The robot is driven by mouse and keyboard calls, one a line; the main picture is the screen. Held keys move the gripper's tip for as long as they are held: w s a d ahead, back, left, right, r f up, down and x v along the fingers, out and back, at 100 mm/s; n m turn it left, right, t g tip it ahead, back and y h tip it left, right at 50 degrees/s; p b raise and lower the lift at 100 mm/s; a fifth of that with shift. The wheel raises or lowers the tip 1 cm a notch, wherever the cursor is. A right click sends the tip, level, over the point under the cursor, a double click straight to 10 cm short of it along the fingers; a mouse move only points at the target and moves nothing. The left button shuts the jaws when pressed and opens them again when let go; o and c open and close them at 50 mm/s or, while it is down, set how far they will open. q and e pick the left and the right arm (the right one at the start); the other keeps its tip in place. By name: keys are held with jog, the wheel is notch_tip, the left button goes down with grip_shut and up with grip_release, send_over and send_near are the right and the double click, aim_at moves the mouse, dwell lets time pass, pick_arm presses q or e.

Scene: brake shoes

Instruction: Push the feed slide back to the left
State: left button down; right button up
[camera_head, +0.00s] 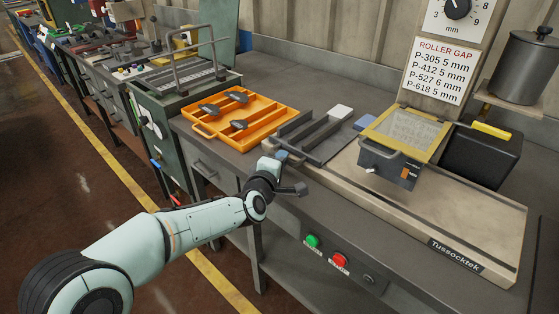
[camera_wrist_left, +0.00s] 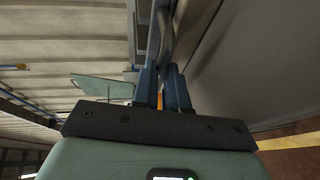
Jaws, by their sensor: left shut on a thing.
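The feed slide (camera_head: 325,140), a dark grey channelled piece, lies on the bench between an orange tray and the yellow-framed roller unit (camera_head: 402,140). My left gripper (camera_head: 284,157) is at the slide's near left end, its wrist over the bench's front edge. In the left wrist view its two blue fingers (camera_wrist_left: 163,72) are closed around a grey bar (camera_wrist_left: 166,35), which looks like the slide's handle. The exact grip is hidden by the gripper in the head view. My right gripper is not in view.
The orange tray (camera_head: 199,127) with several dark brake shoes (camera_head: 239,124) stands just left of the slide. A white block (camera_head: 341,112) is at the slide's far end. A black bin (camera_head: 480,155) stands right of the roller unit. Green (camera_head: 312,241) and red (camera_head: 340,260) buttons sit on the bench front.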

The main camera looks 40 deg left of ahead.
pick_arm(q)
jog(key=shift+a+r, duration=0.1)
jog(key=shift+a, duration=0.2)
jog(key=c, duration=1.2)
grip_release()
jog(key=shift+o, duration=0.2)
jog(key=shift+s+d, duration=0.1)
jog(key=shift+s, duration=0.05)
jog(key=p+v, duration=0.2)
jog(key=v, duration=1.1)
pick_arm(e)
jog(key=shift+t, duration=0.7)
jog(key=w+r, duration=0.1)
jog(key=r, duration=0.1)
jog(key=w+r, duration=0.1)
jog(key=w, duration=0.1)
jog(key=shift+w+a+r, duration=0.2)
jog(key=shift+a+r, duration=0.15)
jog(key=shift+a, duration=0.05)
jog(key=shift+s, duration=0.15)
